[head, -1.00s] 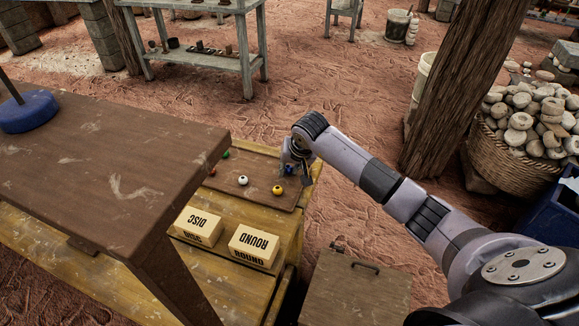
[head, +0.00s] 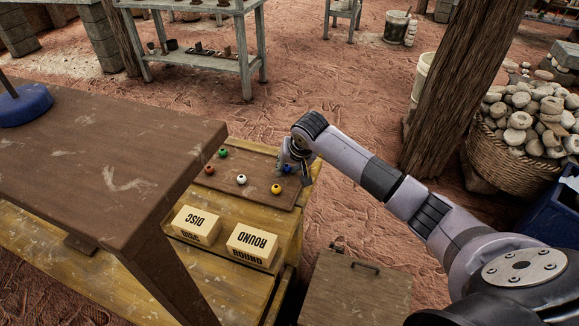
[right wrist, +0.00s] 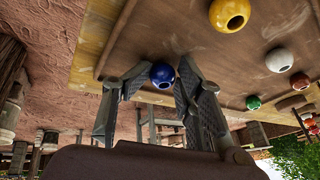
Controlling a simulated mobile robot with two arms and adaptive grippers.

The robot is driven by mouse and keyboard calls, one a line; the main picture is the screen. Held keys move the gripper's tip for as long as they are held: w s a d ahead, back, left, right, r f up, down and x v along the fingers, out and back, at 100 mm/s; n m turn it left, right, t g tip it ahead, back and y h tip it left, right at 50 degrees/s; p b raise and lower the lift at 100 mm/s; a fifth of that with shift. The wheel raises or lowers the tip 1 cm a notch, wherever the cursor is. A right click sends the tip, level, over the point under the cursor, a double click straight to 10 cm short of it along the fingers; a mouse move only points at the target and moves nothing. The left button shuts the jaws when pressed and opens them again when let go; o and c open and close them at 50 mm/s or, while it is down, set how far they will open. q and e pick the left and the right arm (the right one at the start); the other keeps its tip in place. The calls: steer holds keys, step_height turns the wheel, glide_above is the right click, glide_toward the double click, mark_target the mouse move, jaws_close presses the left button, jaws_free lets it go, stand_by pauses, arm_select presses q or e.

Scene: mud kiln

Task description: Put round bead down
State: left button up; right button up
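The round blue bead (head: 288,169) is at the far right corner of the brown board (head: 258,197). In the right wrist view, the blue bead (right wrist: 163,74) lies between the two fingertips, near the board's edge. My right gripper (head: 294,171) reaches down over this corner. In the right wrist view, my right gripper (right wrist: 165,75) looks slightly open around the bead, with the fingers at its sides; any light contact is hard to tell. My left gripper is out of view.
A yellow bead (head: 276,188), white bead (head: 241,179), green bead (head: 222,153) and red bead (head: 209,169) lie on the board. A DISC block (head: 197,226) and ROUND block (head: 252,246) stand in front. A higher brown tabletop (head: 100,170) is at left.

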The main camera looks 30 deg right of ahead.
steer(key=shift+s+a+f, duration=0.3)
steer(key=shift+s+f, duration=0.05)
steer(key=shift+f, duration=0.15)
steer(key=shift+r+p, duration=0.2)
steer(key=shift+p, duration=0.1)
steer(key=shift+w+r+p, duration=0.1)
steer(key=shift+r+p, duration=0.3)
steer(key=shift+p, duration=0.1)
steer(key=b+v, duration=0.1)
steer(key=v, duration=1.1)
steer(key=shift+w+d+r, duration=0.2)
steer(key=shift+w+r, duration=0.05)
steer(key=shift+w, duration=0.05)
